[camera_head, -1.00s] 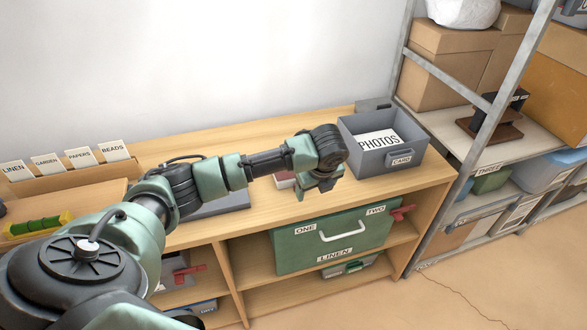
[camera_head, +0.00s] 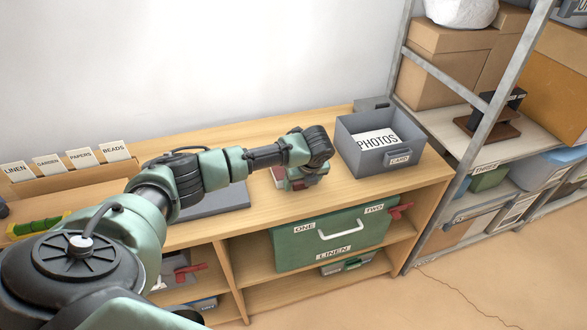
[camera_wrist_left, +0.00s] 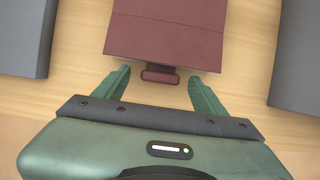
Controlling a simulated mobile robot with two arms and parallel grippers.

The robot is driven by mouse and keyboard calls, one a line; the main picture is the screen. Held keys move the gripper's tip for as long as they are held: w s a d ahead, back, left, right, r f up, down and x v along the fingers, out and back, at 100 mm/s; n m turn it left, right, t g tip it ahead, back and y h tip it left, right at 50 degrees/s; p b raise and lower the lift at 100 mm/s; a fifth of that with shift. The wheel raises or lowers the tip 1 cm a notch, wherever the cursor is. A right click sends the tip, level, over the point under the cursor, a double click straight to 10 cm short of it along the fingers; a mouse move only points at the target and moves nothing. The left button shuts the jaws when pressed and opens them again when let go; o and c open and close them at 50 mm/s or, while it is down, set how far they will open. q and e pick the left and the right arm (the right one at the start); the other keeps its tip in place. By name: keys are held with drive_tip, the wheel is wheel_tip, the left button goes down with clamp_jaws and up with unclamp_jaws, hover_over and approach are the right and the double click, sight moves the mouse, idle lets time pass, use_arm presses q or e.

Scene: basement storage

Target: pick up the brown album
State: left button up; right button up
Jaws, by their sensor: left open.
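The brown album (camera_wrist_left: 165,35) lies on the wooden bench top in the left wrist view, reddish brown, with a small tab (camera_wrist_left: 160,76) on its near edge. In the head view only a bit of the album (camera_head: 279,175) shows, as my left gripper and wrist hide most of it. My left gripper (camera_wrist_left: 156,90) is open, its two green fingers on either side of the tab, with visible gaps to it. Whether the fingertips are at the album's height I cannot tell. My right gripper is not in view.
A grey box marked PHOTOS (camera_head: 394,166) stands to the right of my left gripper. A flat grey thing (camera_head: 213,203) lies to the left. A green LINEN case (camera_head: 330,246) sits on the shelf below. A metal rack (camera_head: 476,120) stands at the right.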

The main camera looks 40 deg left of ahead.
use_arm(q)
drive_tip(key=c, duration=1.2)
drive_tip(key=shift+r, duration=0.1)
drive_tip(key=shift+r, duration=0.1)
